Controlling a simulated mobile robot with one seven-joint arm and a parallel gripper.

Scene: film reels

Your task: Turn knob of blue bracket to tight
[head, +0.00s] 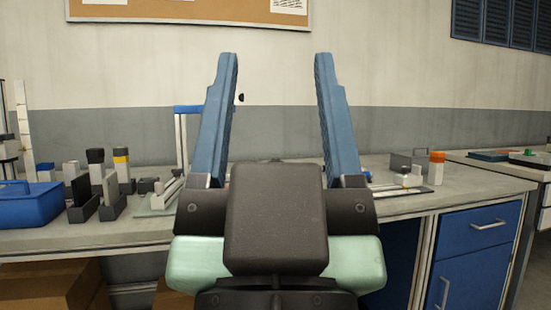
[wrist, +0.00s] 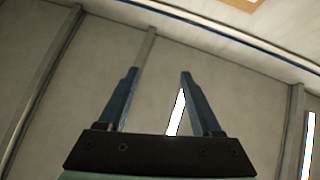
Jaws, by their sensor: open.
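My gripper (head: 276,57) is raised upright in the middle of the head view, its two blue fingers wide apart with nothing between them. It also shows open and empty in the wrist view (wrist: 160,73). A blue bar on pale posts (head: 188,108) stands on the bench just left of the left finger and is partly hidden by it. I cannot tell whether this is the blue bracket. A small dark round spot (head: 240,97) shows between the fingers against the wall; I cannot tell whether it is a knob. No bracket shows in the wrist view.
The grey bench (head: 80,238) runs across the head view. On its left are a blue box (head: 30,207) and several small blocks. On its right are an orange-topped block (head: 436,168) and a grey piece (head: 408,162). Blue drawers (head: 478,250) are below. The wrist view shows wall panels.

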